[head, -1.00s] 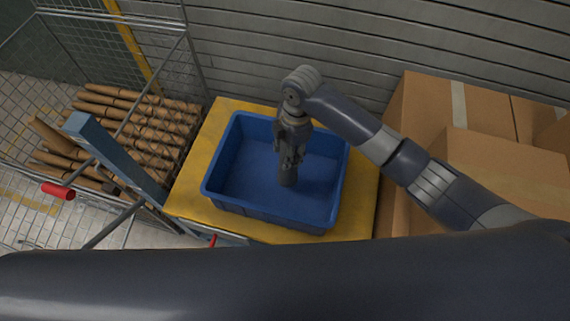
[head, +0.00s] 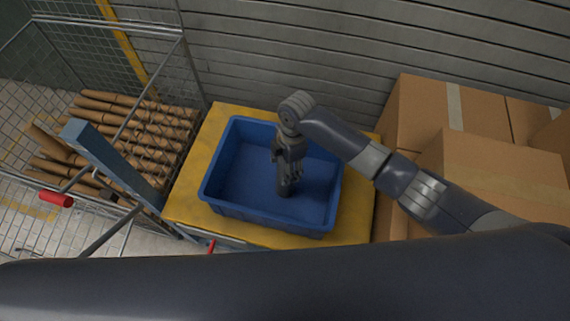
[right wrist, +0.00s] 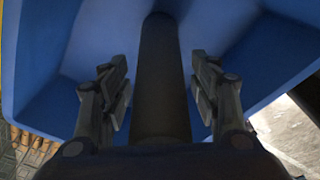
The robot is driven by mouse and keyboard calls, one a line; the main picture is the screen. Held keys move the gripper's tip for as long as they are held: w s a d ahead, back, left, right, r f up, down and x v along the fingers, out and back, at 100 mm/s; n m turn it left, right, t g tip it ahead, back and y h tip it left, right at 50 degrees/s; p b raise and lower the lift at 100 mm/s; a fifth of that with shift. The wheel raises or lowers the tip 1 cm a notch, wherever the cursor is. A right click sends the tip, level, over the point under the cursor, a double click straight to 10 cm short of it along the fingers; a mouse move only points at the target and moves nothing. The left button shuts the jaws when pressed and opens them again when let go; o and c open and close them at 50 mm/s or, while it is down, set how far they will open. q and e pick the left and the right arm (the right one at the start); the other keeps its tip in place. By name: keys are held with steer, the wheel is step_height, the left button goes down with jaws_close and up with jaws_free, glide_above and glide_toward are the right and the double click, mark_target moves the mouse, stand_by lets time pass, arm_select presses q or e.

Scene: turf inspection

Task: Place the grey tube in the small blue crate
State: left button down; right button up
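The blue crate (head: 275,226) stands on a yellow-topped surface, and its blue walls also show in the right wrist view (right wrist: 45,70). The grey tube (head: 284,188) is upright inside the crate's outline, below my right gripper (head: 288,160). Whether the tube's lower end touches the crate floor is hard to tell. My left gripper is not in view.
The yellow top (head: 207,146) shows around the crate. Cardboard boxes (head: 490,165) stand close on the right. A wire cage (head: 65,50) with several wooden posts (head: 140,125) is on the left, with a grey-blue bar (head: 112,160) and red handle (head: 56,198). A slatted wall (head: 300,50) closes the back.

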steer(key=r, duration=0.4)
steer(key=d+r, duration=0.1)
steer(key=r, duration=0.7)
steer(key=shift+w+d+r, duration=0.15)
steer(key=shift+w+d, duration=0.05)
steer(key=shift+w, duration=0.05)
